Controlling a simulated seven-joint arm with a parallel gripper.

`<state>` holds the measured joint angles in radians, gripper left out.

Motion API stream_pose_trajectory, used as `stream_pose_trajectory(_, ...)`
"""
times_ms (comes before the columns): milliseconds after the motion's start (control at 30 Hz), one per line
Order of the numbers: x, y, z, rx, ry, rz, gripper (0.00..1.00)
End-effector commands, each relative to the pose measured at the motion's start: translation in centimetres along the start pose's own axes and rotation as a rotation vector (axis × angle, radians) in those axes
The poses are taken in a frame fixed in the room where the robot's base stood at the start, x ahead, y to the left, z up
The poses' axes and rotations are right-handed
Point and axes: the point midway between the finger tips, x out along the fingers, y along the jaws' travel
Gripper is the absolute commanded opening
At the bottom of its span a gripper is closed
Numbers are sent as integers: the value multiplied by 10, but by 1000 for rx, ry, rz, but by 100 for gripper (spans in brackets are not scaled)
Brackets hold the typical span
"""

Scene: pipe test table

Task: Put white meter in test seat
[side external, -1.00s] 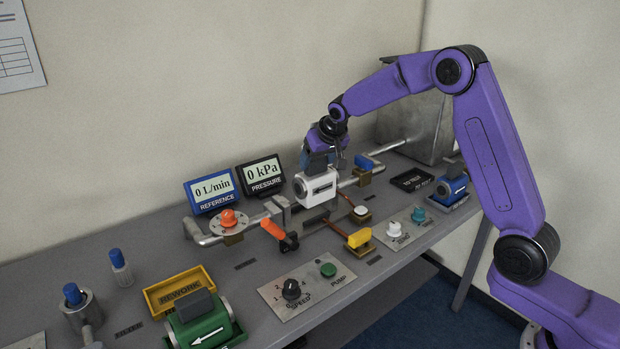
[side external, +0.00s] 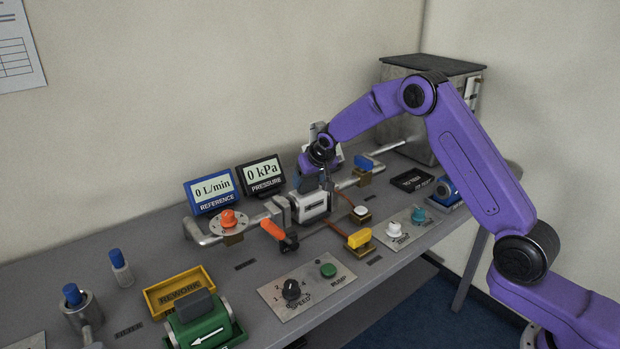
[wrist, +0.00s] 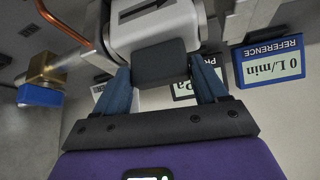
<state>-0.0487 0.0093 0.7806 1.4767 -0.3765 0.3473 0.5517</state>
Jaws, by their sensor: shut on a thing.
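The white meter (side external: 313,208) sits low in the pipe line, in the gap between the grey clamp end (side external: 283,212) on its left and the pipe (side external: 347,183) on its right. I cannot tell whether it is fully down in the test seat, which it hides. My gripper (side external: 313,183) is above the meter, shut on its dark top block. In the wrist view, the blue fingers (wrist: 163,80) flank the dark block, and the white body (wrist: 152,32) with a dark arrow lies beyond it.
The orange-handled lever (side external: 273,229) stands close to the front left of the meter. The reference display (side external: 210,193) and pressure display (side external: 261,175) stand behind. A yellow-handled valve (side external: 359,239) is at the front right. A green meter (side external: 200,325) sits near the yellow rework tray (side external: 153,301).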

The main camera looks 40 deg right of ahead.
Motion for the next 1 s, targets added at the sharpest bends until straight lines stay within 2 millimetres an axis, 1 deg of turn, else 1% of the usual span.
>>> stream_pose_trajectory(33, -2, 0, -4, 1, 9, -2, 0)
stream_pose_trajectory(300, 1, 0, -2, 1, 8, -2, 0)
stream_pose_trajectory(333, 2, 0, 1, 1, 1, 0, 79)
stream_pose_trajectory(400, 2, 0, 1, 1, 1, 0, 98)
stream_pose_trajectory(767, -1, 0, -1, 1, 1, 0, 98)
stream_pose_trajectory(867, -9, 0, -1, 1, 2, 0, 98)
stream_pose_trajectory(1000, -29, 0, -2, 2, 3, -1, 98)
